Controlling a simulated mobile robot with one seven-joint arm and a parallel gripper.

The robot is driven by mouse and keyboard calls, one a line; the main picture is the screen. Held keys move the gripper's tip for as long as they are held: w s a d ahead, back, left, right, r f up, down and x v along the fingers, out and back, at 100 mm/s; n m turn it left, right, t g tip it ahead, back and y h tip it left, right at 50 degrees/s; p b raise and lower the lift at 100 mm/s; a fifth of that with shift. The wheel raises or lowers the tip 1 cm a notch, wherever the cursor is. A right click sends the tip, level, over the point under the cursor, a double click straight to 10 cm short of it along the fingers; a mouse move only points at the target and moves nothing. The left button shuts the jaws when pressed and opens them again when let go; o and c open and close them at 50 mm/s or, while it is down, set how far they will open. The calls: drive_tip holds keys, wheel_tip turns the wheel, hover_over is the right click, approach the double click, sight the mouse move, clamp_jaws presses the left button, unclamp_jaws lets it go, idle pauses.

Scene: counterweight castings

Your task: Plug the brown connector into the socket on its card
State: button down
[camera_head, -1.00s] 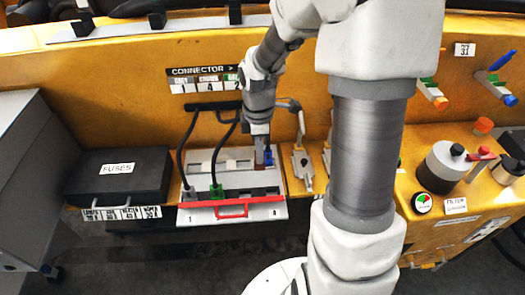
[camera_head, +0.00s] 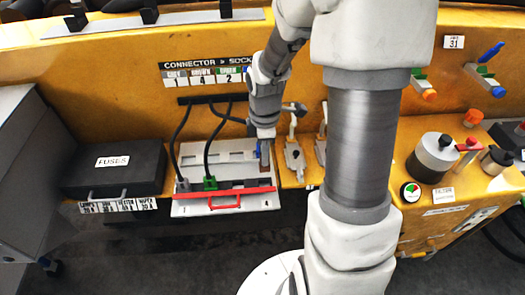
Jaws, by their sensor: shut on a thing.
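My gripper (camera_head: 264,152) is shut at the right end of the pale socket panel, pointing down. A small brown piece (camera_head: 264,164) shows at its fingertips and looks like the brown connector; the fingers hide most of it. I cannot tell whether it touches a socket. A bit of blue (camera_head: 258,148) shows just left of the fingers. The panel (camera_head: 205,155) has a dark socket strip (camera_head: 240,184) along its front. A grey connector (camera_head: 182,186) and a green connector (camera_head: 210,183) sit at its left part. The card (camera_head: 205,75) reads brown 4; its right end is hidden by my arm.
A red bar (camera_head: 235,196) runs along the panel's front. Black cables (camera_head: 181,135) hang from a dark rack above. A black FUSES box (camera_head: 115,168) stands at left. Grey levers (camera_head: 294,158) stand close at right, and knobs and a dark cylinder (camera_head: 433,158) farther right.

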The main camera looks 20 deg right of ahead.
sight(264, 168)
drive_tip(key=shift+f+b, duration=2.1)
drive_tip(key=shift+f, duration=0.8)
drive_tip(key=shift+f+b, duration=0.7)
drive_tip(key=shift+f, duration=0.75)
drive_tip(key=c, duration=0.8)
unclamp_jaws()
drive_tip(key=shift+o, duration=0.2)
wheel_tip(264, 168, up, 18)
drive_tip(key=shift+f+p, duration=0.25)
drive_tip(key=shift+p, duration=1)
